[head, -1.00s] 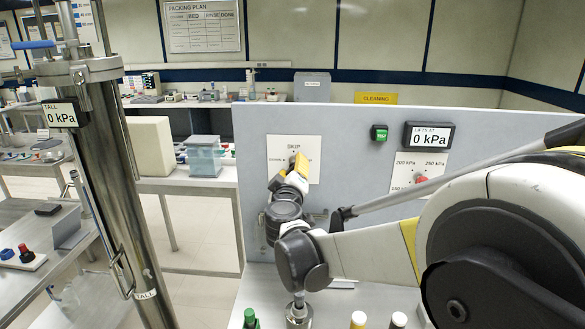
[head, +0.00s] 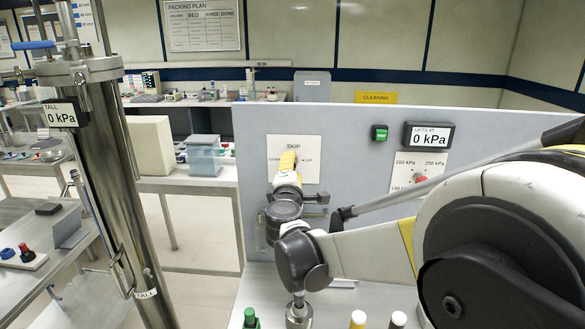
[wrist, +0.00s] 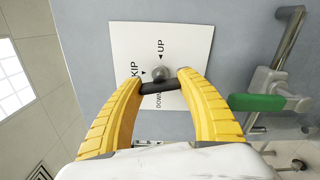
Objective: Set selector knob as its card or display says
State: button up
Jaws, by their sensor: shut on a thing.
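The selector knob (wrist: 158,88) is a dark bar with a grey round end, on a white card (wrist: 121,43) marked UP, DOWN and a partly cut-off word, SKIP in the head view. My gripper (wrist: 163,81) has its yellow fingertips shut on the bar's two ends. In the head view my gripper (head: 289,160) covers the knob on the card (head: 312,172), so its pointing direction is hidden there.
A tall steel column (head: 112,190) with a 0 kPa display stands at the left. A green button (head: 380,133) is on the grey panel (head: 345,125). Green, yellow and white-capped items stand at the bottom front. In the wrist view a green handle (wrist: 257,102) is right of the fingers.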

jog(key=n, duration=0.4)
jog(key=shift+n, duration=0.3)
jog(key=n, duration=0.3)
jog(key=shift+n, duration=0.4)
jog(key=n, duration=0.7)
jog(key=o, duration=1.2)
